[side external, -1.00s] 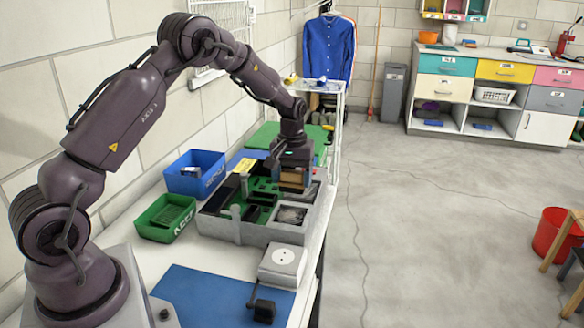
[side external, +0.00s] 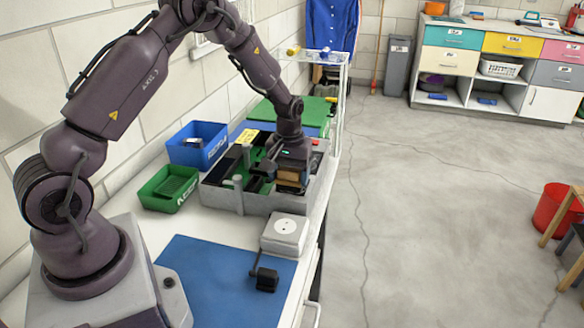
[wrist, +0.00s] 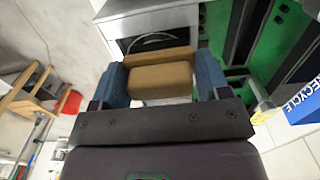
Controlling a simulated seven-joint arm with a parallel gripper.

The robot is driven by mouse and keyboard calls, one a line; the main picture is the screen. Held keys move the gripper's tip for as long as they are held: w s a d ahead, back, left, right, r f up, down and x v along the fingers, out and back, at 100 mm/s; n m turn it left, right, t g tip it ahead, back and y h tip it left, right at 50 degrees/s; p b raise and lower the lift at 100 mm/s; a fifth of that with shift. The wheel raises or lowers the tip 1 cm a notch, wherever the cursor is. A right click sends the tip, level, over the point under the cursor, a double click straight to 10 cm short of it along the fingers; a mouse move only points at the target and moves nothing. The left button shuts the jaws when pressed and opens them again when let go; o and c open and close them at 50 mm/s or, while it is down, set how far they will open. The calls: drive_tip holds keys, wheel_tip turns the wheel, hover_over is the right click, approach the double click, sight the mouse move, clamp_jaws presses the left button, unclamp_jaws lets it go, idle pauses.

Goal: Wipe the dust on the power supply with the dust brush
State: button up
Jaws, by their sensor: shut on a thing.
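The dust brush has a tan, block-like body (wrist: 160,78), and my gripper (wrist: 162,72) is shut on it between two blue fingers in the wrist view. In the side external view the brush (side external: 290,180) is under my gripper (side external: 291,168), low over the near right part of the open grey computer case (side external: 250,203). The power supply (wrist: 125,17) is a grey metal box with a dark round fan opening, just beyond the brush in the wrist view. In the side view my gripper and the brush mostly hide it. I cannot tell whether the bristles touch it, or see the dust clearly.
A green bin (side external: 170,190) and a blue bin (side external: 197,146) stand left of the case. A white box with a round socket (side external: 286,235) sits in front, beside a blue mat (side external: 215,275). A white rack (side external: 338,105) stands behind. Green circuit boards fill the case's left side.

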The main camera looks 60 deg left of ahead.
drive_tip(key=shift+s+d, duration=0.7)
drive_tip(key=shift+w+a, duration=2.5)
drive_tip(key=shift+w+d, duration=0.25)
drive_tip(key=shift+d, duration=0.1)
drive_tip(key=shift+s+d, duration=0.1)
drive_tip(key=shift+d, duration=0.15)
drive_tip(key=shift+s+d, duration=2.3)
drive_tip(key=shift+s, duration=0.05)
drive_tip(key=shift+w+a, duration=2.5)
drive_tip(key=shift+a, duration=0.05)
wheel_tip(320, 180, up, 8)
